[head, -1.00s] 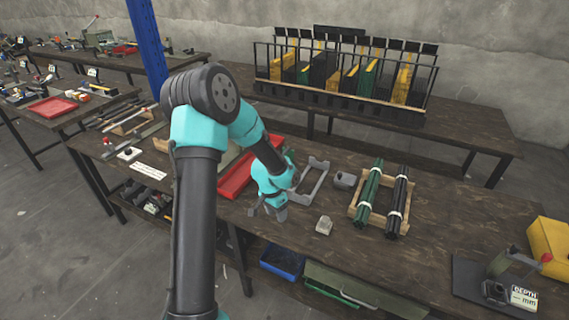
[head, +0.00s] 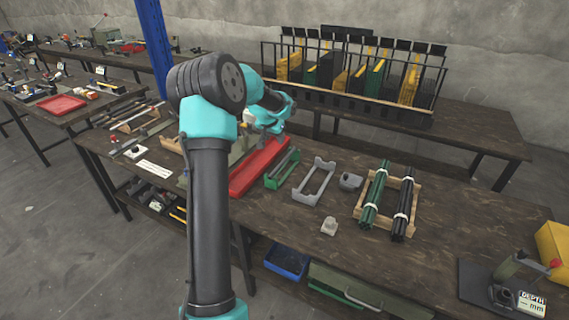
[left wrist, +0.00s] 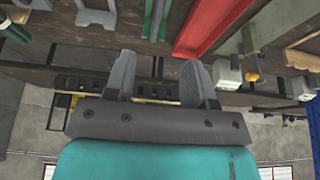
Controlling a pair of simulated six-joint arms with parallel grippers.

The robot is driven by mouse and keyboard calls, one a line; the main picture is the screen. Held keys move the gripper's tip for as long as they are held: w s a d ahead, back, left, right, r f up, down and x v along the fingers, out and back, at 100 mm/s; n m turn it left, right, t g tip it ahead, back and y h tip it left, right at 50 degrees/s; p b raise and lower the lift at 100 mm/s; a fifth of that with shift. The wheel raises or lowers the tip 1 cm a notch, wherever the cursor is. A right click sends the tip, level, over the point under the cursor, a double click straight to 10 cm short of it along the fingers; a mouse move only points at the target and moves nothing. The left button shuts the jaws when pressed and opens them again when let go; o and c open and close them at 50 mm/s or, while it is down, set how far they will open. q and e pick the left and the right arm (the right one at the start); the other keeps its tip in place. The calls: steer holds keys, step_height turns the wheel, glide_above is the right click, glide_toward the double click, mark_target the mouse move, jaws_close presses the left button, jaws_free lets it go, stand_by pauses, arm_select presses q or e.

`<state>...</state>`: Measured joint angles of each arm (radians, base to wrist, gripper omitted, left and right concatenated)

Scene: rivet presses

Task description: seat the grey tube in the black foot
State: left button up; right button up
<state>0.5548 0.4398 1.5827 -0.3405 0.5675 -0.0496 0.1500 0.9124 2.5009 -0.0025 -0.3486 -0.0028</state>
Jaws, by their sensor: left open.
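Grey tubes lie in a small green bin (head: 283,168) beside the red tray, on the work table. The green bin (left wrist: 157,18) also shows at the top of the left wrist view with grey bars in it. I cannot make out a black foot for certain in either view. My left gripper (head: 274,125) is raised above the back of the table, behind the red tray and green bin. In the left wrist view its two grey fingers (left wrist: 160,86) stand apart with nothing between them. My right gripper is not in view.
The red tray (head: 258,166) lies left of the bin. A depth press (head: 503,291) is at the front right.

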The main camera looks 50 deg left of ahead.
arm_select(q)
glide_above(283, 161)
steer(key=s+d, duration=0.1)
steer(key=s, duration=0.2)
steer(key=f, duration=1)
steer(key=shift+w+f, duration=0.25)
steer(key=shift+f, duration=0.05)
steer(key=shift+w+f, duration=0.15)
steer(key=shift+f, duration=0.15)
steer(key=shift+x, duration=2.6)
steer(key=shift+a, duration=0.2)
steer(key=shift+c, duration=0.5)
steer(key=shift+r, duration=0.1)
jaws_close()
